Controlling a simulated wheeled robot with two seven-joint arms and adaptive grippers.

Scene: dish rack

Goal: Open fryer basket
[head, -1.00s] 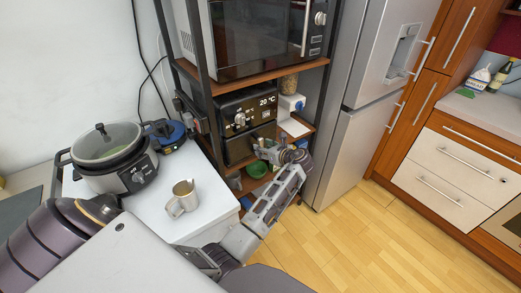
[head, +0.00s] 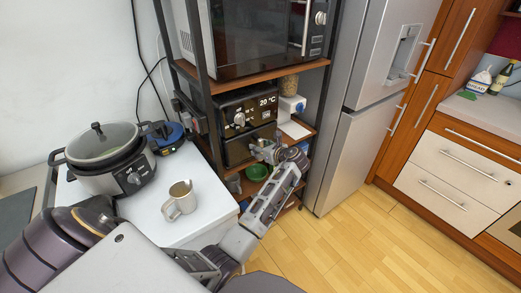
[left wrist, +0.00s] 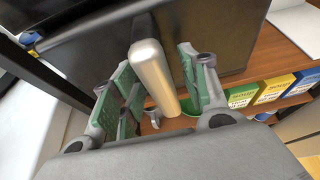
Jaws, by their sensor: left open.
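The black fryer (head: 232,107) with its "20 °C" display sits on a middle shelf of the rack. Its basket front (head: 236,149) is below the display and appears closed. My left gripper (head: 262,151) is open in front of the basket and partly hides it. In the left wrist view the pale basket handle (left wrist: 153,72) lies between the two green-padded fingers of my left gripper (left wrist: 158,62). Gaps show beside the handle, so the fingers are not closed on it. My right gripper is not in view.
A microwave (head: 262,40) stands on the shelf above. Green bowl (head: 257,172) and several coloured boxes (left wrist: 241,95) sit on the lower shelf. A white table (head: 160,200) at left holds a mug (head: 180,201) and a cooker (head: 102,152). The fridge (head: 345,140) is right.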

